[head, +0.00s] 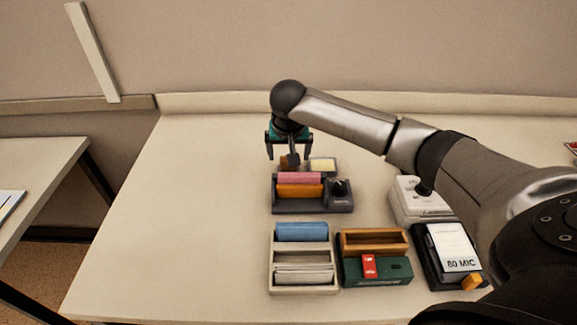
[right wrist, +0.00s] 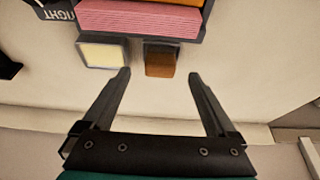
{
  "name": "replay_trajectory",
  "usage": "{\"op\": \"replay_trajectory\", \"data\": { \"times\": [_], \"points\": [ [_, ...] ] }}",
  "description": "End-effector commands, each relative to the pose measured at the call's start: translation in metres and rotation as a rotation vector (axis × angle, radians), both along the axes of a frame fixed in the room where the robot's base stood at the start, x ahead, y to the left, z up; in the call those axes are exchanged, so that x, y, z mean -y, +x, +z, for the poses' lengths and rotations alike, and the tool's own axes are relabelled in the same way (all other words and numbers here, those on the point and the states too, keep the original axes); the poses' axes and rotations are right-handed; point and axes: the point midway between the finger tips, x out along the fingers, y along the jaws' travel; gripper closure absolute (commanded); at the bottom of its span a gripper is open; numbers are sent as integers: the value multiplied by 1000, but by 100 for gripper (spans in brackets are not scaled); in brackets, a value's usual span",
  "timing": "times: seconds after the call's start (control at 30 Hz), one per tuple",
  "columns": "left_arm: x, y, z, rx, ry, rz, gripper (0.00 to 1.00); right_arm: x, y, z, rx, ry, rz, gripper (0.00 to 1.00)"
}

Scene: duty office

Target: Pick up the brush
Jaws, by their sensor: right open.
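A small brown block with a dark grey edge (right wrist: 160,62) looks like the brush, though its bristles cannot be made out. It lies on the desk behind the organizer holding pink and orange pads, and shows only partly in the head view (head: 284,163). My right gripper (right wrist: 159,75) is open and empty. It points down above the brown block, which appears between and just beyond the fingertips in the right wrist view. The gripper also shows in the head view (head: 288,156), in front of part of the block. My left gripper is not in view.
A cream pad in a dark holder (head: 323,165) sits close beside the block. The dark organizer (head: 312,207) stands just in front. Nearer are a card tray (head: 272,262), a green and wooden box (head: 375,271) and a white device (head: 415,205). The desk's left side is clear.

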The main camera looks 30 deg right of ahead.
Motion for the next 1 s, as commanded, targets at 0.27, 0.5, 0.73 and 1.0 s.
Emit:
{"op": "replay_trajectory", "data": {
  "times": [0.27, 0.5, 0.73, 1.0],
  "points": [
    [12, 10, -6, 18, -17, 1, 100, 6, 9, -21, -1, -1, -3, 7],
    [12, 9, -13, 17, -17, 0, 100, 11, 19, -45, 2, -1, 0, 7],
    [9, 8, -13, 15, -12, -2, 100, 12, 20, -48, 2, -1, 0, 7],
    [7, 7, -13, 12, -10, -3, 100, 12, 20, -48, 2, -1, 0, 28]
  ]
}}
